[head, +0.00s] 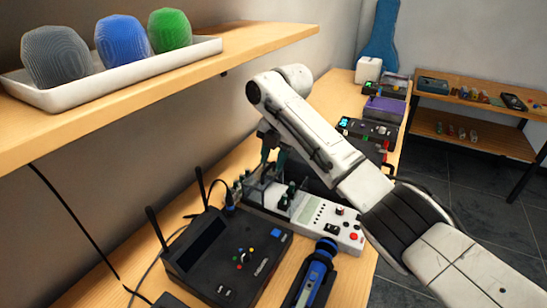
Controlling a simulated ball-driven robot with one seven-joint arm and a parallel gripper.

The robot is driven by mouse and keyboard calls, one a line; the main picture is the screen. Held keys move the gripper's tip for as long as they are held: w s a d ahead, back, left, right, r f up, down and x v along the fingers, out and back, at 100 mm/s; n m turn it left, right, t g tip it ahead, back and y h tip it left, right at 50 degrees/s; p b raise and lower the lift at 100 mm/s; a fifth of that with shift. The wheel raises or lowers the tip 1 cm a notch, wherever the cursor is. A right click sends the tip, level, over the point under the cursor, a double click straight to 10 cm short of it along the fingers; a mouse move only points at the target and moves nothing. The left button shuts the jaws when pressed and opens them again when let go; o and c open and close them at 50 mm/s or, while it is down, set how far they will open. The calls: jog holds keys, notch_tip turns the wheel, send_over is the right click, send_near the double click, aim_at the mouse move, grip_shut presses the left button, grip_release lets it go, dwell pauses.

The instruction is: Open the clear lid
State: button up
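A white instrument (318,213) with a keypad, knobs and a red button lies on the wooden bench in the middle of the head view. A clear, see-through part (268,190), which looks like the clear lid, is at its left end. Its edges are faint, and I cannot tell whether it is raised. My gripper (272,163) points down just above this end, with its dark fingers close to the clear part. Whether it touches is unclear. The finger gap is too small to judge, and no held thing shows.
A black router-like box (225,258) with antennas and a blue handheld tool (316,275) in a dark holder are in front. A shelf tray (130,75) with three mesh-headed pieces overhangs at upper left. More devices (368,131) stand farther along the bench.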

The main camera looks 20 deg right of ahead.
notch_tip(320, 180, up, 11)
jog(key=s+d+b, duration=0.1)
jog(key=shift+s+d+f, duration=0.2)
jog(key=shift+s+d, duration=0.05)
dwell(0.3)
dwell(0.4)
